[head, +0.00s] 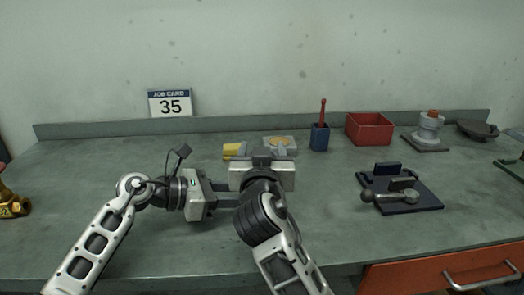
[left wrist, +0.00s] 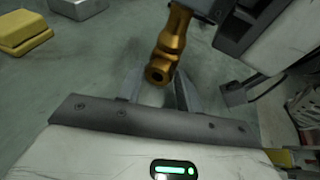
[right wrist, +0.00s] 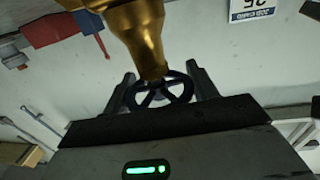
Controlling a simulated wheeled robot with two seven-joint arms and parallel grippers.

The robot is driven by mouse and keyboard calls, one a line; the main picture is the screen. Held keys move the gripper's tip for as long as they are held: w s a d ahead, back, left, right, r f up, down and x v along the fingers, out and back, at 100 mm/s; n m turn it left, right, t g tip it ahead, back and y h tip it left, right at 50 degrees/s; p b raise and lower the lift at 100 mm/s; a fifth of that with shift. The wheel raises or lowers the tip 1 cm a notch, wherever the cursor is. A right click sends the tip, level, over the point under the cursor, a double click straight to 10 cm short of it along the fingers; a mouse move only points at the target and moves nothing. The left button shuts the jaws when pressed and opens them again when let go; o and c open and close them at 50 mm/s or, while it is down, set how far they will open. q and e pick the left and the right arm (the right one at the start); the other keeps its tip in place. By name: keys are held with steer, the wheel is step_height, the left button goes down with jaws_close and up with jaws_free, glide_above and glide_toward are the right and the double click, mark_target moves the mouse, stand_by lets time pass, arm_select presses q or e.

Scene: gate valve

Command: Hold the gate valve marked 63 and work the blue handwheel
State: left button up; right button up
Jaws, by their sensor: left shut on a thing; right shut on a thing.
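The brass gate valve (left wrist: 170,45) is between my left gripper's fingers (left wrist: 160,90) in the left wrist view, gripped at its pipe end. In the right wrist view its body (right wrist: 140,30) rises above the dark blue handwheel (right wrist: 158,94), whose rim lies between my right gripper's fingers (right wrist: 162,90). Both grippers are shut on their parts. In the head view my left gripper (head: 232,196) comes in from the left and my right gripper (head: 262,152) hides the valve. No number on the valve can be read.
Another brass valve (head: 12,204) stands at the left edge. A yellow block (head: 232,150), a blue cup (head: 319,137) with a red tool, a red bin (head: 369,128) and a dark plate fixture (head: 410,194) stand on the bench. The job card (head: 170,103) reads 35.

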steer(key=o, duration=1)
step_height(320, 180, up, 10)
steer(key=shift+r, duration=0.1)
